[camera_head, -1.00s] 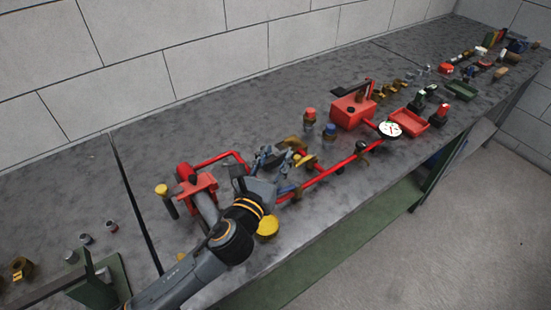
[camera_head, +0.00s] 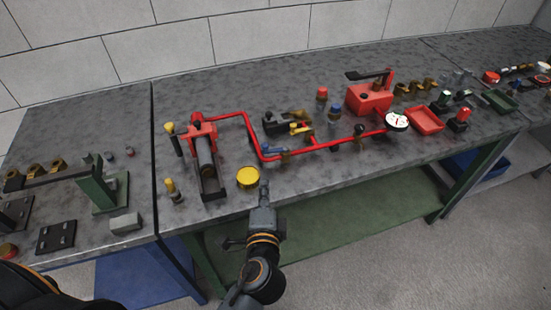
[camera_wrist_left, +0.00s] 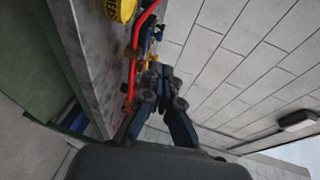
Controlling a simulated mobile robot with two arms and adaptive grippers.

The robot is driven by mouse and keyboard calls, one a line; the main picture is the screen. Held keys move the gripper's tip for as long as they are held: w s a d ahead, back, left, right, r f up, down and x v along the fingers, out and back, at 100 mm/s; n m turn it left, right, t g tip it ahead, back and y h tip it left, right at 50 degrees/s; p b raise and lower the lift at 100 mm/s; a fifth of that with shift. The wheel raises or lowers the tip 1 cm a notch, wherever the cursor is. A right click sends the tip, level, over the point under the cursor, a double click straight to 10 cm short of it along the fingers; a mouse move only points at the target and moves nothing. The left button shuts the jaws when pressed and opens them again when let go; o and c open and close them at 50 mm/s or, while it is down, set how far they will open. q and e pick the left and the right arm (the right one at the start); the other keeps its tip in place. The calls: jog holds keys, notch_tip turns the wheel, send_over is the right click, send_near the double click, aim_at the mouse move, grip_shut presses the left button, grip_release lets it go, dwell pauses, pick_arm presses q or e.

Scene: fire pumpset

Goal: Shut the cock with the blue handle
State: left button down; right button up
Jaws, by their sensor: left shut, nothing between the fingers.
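The blue handle (camera_head: 272,149) of a cock sits low on the red pipe run (camera_head: 325,144) in the head view. It looks roughly in line with the pipe there, but it is small. My left gripper (camera_head: 264,188) is shut and empty at the bench's front edge, in front of the blue handle and apart from it. In the left wrist view its fingers (camera_wrist_left: 161,74) are together, with the red pipe (camera_wrist_left: 130,78) beyond them to the left. My right gripper is not in view.
A yellow round can (camera_head: 248,178) stands just left of my left gripper. A yellow handle (camera_head: 299,128) is near the pipe. A red pump (camera_head: 369,98) and a white gauge (camera_head: 396,121) stand to the right. The bench front between can and gauge is mostly clear.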

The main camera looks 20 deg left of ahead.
pick_arm(q)
jog(key=p, duration=0.2)
send_near(265, 148)
jog(key=p+x, duration=0.1)
jog(key=x, duration=0.6)
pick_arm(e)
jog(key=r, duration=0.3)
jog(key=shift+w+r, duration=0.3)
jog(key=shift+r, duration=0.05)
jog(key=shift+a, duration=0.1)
